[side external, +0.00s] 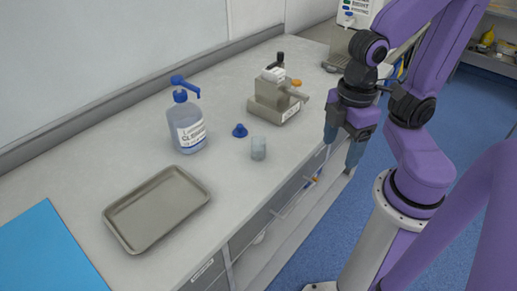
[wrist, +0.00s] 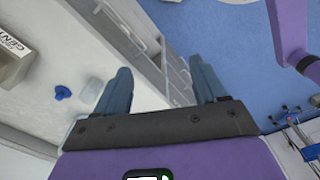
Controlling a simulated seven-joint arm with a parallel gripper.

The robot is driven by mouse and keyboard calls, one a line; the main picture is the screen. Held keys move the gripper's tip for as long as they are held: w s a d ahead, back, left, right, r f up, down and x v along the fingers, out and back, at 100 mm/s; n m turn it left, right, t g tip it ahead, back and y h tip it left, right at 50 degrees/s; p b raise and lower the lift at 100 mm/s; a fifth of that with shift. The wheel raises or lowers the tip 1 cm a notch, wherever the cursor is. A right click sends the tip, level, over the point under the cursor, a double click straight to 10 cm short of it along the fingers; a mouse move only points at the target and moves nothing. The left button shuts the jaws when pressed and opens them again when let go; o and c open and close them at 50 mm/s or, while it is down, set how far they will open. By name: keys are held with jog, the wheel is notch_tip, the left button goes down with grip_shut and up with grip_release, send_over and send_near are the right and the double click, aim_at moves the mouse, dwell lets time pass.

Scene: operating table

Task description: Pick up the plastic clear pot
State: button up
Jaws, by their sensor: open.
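The clear plastic pot (side external: 258,148) stands on the counter near its front edge, just right of a blue lid-like piece (side external: 239,131). In the wrist view the pot (wrist: 91,90) shows pale and faint at the left, beside the left finger, with the blue piece (wrist: 62,92) further left. My gripper (side external: 343,150) is open and empty, pointing down at the right of the pot, by the counter's front edge. In the wrist view my gripper (wrist: 164,82) has its two blue fingers wide apart over the drawer fronts, with nothing between them.
A blue-pump bottle (side external: 189,125) and a metal tray (side external: 156,207) stand left of the pot. A grey device (side external: 277,97) stands behind it to the right. A blue sheet (side external: 47,250) lies at the far left. The counter between pot and tray is clear.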

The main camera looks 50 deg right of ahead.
jog(key=w+a+f+n+t+h, duration=0.1)
jog(key=w+a+f+n+h, duration=0.4)
jog(key=w+a+h, duration=0.45)
jog(key=n+t+h, duration=0.4)
jog(key=t+h, duration=0.1)
jog(key=h, duration=0.2)
send_near(256, 147)
jog(key=v, duration=0.5)
jog(key=shift+s+r, duration=0.4)
jog(key=shift+a+f+n+t, duration=0.25)
jog(key=shift+n+t, duration=0.15)
jog(key=x, duration=1.2)
jog(key=shift+r, duration=0.1)
jog(key=shift+f+x, duration=0.2)
jog(key=shift+x, duration=1.15)
jog(key=shift+f+x, duration=0.15)
jog(key=shift+x, duration=1.15)
jog(key=shift+s, duration=0.1)
jog(key=c, duration=1.1)
